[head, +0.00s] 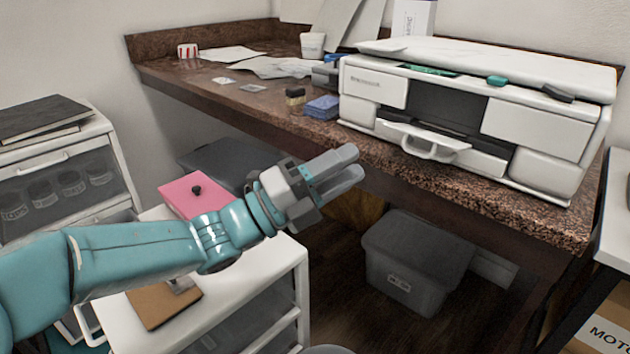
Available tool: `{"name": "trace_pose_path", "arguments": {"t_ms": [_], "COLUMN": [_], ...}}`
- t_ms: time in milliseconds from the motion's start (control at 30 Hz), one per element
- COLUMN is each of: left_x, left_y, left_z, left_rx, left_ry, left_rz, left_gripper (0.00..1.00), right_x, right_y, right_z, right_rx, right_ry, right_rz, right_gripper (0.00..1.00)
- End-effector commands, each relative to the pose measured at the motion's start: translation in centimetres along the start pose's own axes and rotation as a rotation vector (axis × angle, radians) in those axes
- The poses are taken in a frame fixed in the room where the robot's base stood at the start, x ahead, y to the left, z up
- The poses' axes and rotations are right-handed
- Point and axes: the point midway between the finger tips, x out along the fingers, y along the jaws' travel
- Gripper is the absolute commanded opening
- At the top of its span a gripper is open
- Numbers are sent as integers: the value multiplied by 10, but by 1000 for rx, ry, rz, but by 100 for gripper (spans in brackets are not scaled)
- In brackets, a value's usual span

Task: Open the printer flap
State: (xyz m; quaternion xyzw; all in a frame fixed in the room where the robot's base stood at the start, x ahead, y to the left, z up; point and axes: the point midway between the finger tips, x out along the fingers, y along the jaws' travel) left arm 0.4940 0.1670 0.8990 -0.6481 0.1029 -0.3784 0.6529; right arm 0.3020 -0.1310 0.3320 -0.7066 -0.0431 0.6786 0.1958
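The white printer (550,130) stands on the brown granite-like counter at the right. Its front has a dark recess in the middle. Below the recess is a white flap (400,132) with a looped handle (432,150) that sticks out at the front. My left gripper (354,165) is in front of the counter edge, to the left of and lower than the handle in the picture. Its two grey fingers point right toward the printer, with a narrow gap between them. It holds nothing and appears apart from the printer. My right gripper is not in view.
A blue stack (322,107) and a small jar (295,96) sit left of the printer. Below the counter (480,190) is a lidded grey bin (415,262). A white drawer unit (285,270) with a pink box (195,194) stands under my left arm.

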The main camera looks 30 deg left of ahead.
Motion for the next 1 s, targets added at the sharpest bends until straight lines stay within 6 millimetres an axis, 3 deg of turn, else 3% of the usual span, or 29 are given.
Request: {"name": "trace_pose_path", "arguments": {"t_ms": [100,300,1000], "left_x": [-25,-46,-49], "left_y": [0,0,0], "left_z": [1,1,0], "left_rx": [1,1,1], "left_ry": [-4,-1,1], "left_rz": [2,0,-1], "left_gripper": [34,34,34], "right_x": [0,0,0], "right_y": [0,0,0], "right_z": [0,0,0], "right_rx": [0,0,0], "right_ry": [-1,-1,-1], "right_rz": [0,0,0], "right_gripper": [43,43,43]}}
